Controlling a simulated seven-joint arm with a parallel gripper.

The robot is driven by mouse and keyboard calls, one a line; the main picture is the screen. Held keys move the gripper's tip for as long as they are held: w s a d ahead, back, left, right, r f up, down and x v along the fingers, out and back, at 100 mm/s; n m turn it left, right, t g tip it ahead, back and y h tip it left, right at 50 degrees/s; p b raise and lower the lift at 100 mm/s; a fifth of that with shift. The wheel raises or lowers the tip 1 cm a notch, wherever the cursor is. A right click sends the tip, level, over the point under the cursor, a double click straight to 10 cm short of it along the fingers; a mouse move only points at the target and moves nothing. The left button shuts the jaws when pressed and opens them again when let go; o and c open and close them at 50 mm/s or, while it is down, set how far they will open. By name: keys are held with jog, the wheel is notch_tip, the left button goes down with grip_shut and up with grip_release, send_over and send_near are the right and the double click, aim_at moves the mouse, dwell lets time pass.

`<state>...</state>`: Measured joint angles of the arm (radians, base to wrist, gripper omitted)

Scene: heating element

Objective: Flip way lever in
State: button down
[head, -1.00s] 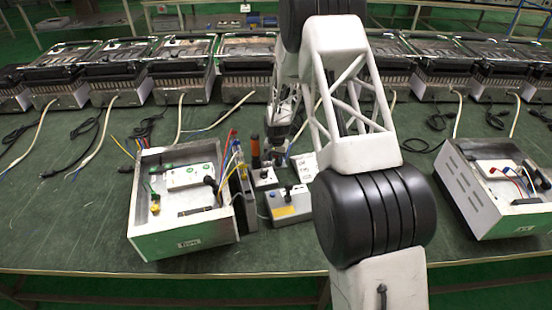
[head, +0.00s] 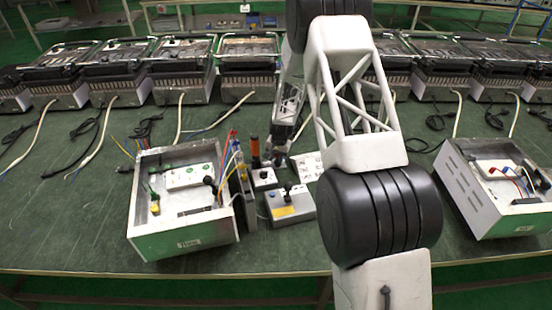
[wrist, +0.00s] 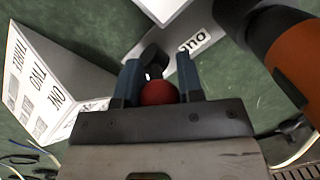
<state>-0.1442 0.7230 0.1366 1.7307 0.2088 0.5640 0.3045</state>
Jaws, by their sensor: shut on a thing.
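In the wrist view, the lever has a dark arm (wrist: 152,62) and a round red knob (wrist: 158,93). My gripper (wrist: 159,68) has its two blue-grey fingers on either side of the lever, shut on it. The lever's base shows beyond the fingers as a grey-white plate with black lettering (wrist: 193,44); part of it is hidden. In the head view, my gripper (head: 276,157) is small and low beside the small white box (head: 264,183) with an upright orange-and-black handle. That handle (wrist: 290,50) also stands close on the right in the wrist view.
A white panel with printed labels (wrist: 45,80) lies left in the wrist view. A grey box with a yellow label (head: 291,207) stands in front of my gripper. An open white housing with wires (head: 180,220) is left, another (head: 500,195) right. Several grills line the back.

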jog(key=shift+w+d+f+g+y, duration=0.1)
jog(key=shift+d+g+y, duration=0.2)
jog(key=shift+y, duration=0.7)
jog(key=shift+w+d+r+g+y, duration=0.15)
jog(key=shift+d+y, duration=0.2)
jog(key=shift+y, duration=0.65)
jog(key=shift+d+f+g+y, duration=0.15)
jog(key=shift+d+g+y, duration=0.15)
jog(key=shift+y, duration=0.7)
jog(key=c, duration=0.8)
grip_release()
jog(key=v, duration=0.8)
jog(key=shift+c, duration=0.2)
